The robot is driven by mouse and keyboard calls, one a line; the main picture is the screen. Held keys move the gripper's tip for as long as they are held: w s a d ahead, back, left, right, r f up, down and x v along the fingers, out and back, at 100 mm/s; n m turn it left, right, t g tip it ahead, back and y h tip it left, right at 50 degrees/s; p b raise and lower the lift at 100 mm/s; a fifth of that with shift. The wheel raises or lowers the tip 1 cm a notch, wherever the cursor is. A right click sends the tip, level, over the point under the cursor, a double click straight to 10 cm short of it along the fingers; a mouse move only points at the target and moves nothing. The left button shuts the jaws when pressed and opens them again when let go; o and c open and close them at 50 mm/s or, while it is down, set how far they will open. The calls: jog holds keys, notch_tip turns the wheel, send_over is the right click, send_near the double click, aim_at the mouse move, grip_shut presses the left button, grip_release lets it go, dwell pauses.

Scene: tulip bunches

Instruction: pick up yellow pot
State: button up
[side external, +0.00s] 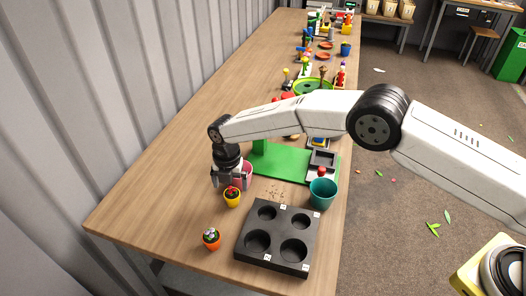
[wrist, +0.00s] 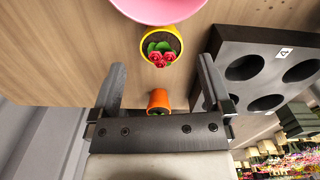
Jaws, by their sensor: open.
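The yellow pot (side external: 232,199) stands on the table in the side view, with dark soil and red flowers with green leaves. In the wrist view the yellow pot (wrist: 163,42) is beyond my fingertips, near the top middle. My gripper (side external: 229,184) points down just behind the yellow pot in the side view. In the wrist view my gripper (wrist: 162,78) has its two fingers spread wide, with nothing held between them. An orange pot (side external: 211,240) with a pale flower stands nearer the camera; it also shows in the wrist view (wrist: 158,101), partly hidden by my gripper.
A black tray (side external: 245,262) with several round holes lies right of the pots. A teal pot (side external: 322,194) stands behind it. A pink pot (side external: 248,174) is beside my gripper, partly hidden. A green board (side external: 290,165) lies farther back. The table left of the pots is clear.

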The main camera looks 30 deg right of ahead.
aim_at(231, 187)
jog(key=shift+f, duration=2.35)
jog(key=c, duration=1.3)
jog(key=shift+o, duration=0.2)
jog(key=shift+r, duration=0.15)
